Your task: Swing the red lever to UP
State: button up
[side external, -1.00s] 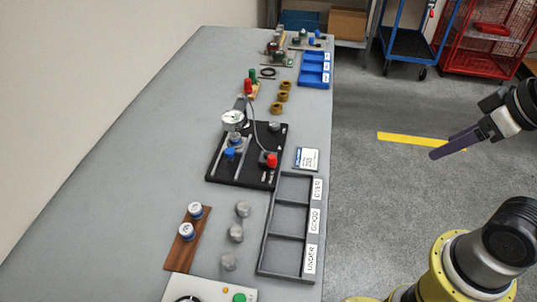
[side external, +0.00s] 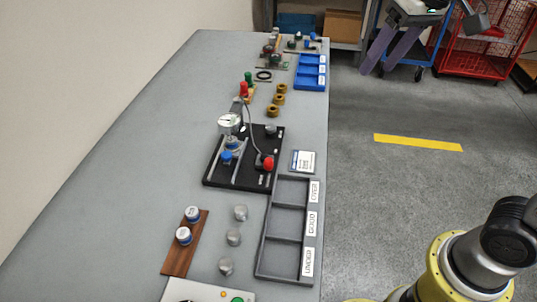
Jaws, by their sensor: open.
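A black gauge fixture (side external: 212,176) with a dial gauge (side external: 229,123) on a post sits mid-table. A red knob (side external: 268,163), which looks like the lever's end, is at its right front corner. The lever's arm and any UP marking are too small to make out. My gripper (side external: 378,69) is at the upper right, over the floor beyond the table's right edge. Its two long purple-grey fingers are apart, with nothing between them. It is well away from the fixture and touches nothing.
A grey sorting tray (side external: 261,256) labelled OVER, GOOD and UNDER lies in front of the fixture. A small card (side external: 303,161) lies to the right. Brass rings (side external: 278,100), red and green pieces (side external: 243,90) and a blue tray (side external: 311,84) are behind. The table's left side is clear.

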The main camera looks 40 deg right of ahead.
jog(key=w+a+f+g, duration=0.1)
jog(key=w+a, duration=0.3)
jog(key=w, duration=0.2)
jog(key=n+g, duration=0.2)
jog(key=g, duration=0.1)
send_over(269, 160)
notch_tip(269, 160, down, 13)
jog(key=shift+h, duration=0.3)
notch_tip(269, 160, down, 13)
jog(key=shift+r, duration=0.1)
grip_shut()
